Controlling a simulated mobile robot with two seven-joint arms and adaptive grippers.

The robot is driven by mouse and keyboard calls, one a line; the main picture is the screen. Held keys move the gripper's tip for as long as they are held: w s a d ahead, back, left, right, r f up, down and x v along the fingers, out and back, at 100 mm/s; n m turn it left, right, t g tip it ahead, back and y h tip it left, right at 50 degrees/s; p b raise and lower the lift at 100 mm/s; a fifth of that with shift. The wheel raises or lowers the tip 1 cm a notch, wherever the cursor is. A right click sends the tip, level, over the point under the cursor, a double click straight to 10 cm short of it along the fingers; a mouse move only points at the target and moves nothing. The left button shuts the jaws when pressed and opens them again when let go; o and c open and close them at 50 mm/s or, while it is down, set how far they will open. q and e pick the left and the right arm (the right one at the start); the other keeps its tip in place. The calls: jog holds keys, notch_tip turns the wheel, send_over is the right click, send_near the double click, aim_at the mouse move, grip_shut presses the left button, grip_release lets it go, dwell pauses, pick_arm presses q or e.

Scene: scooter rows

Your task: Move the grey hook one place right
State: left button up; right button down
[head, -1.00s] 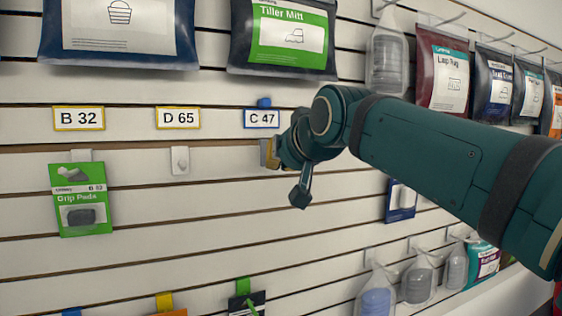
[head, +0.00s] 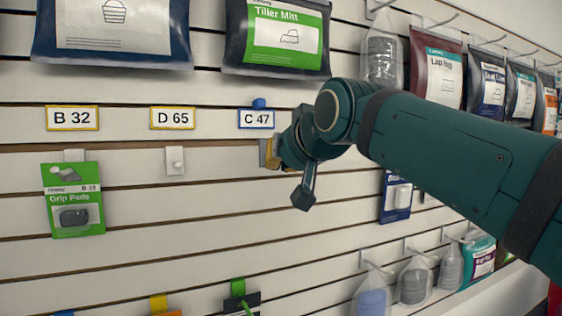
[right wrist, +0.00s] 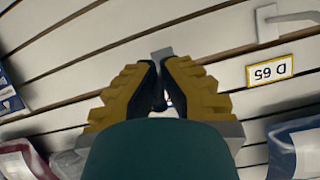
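My right gripper (head: 268,153) is at the slatted wall, just below the C 47 label (head: 256,119). In the right wrist view its yellow-backed fingers (right wrist: 160,80) are drawn together around a small piece. A grey plate, which looks like the grey hook (right wrist: 162,53), shows just beyond the fingertips; the fingers hide the rest of it. I cannot tell whether the plate touches the wall. A pale, empty hook (head: 175,160) is on the wall below the D 65 label (head: 172,118); it also shows in the right wrist view (right wrist: 268,24). My left gripper is out of view.
A green Grip Pads pack (head: 73,200) hangs below the B 32 label (head: 72,118). Large bags, including a Tiller Mitt pack (head: 278,40), hang above. A blue piece (head: 259,103) sits above C 47. Bottles and packs hang to the right.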

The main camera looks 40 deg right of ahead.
jog(key=shift+s+a, duration=0.25)
jog(key=shift+s, duration=0.55)
jog(key=s+d, duration=0.2)
jog(key=d, duration=0.6)
jog(key=s+d, duration=0.3)
jog(key=d, duration=0.5)
jog(key=shift+f, duration=0.15)
dwell(1.8)
jog(key=shift+n, duration=0.3)
jog(key=shift+w+d+p, duration=0.15)
jog(key=shift+w+d, duration=0.05)
jog(key=shift+w, duration=0.3)
jog(key=shift+w+d+p, duration=0.15)
jog(key=shift+w+d, duration=0.05)
jog(key=shift+w, duration=0.3)
dwell(0.6)
jog(key=shift+r+y, duration=0.2)
jog(key=shift+y, duration=0.2)
jog(key=shift+w+d+p, duration=0.2)
jog(key=shift+w+d, duration=0.05)
jog(key=shift+w, duration=0.3)
jog(key=shift+w+d+p, duration=0.15)
jog(key=shift+w+d, duration=0.05)
jog(key=shift+w, duration=0.3)
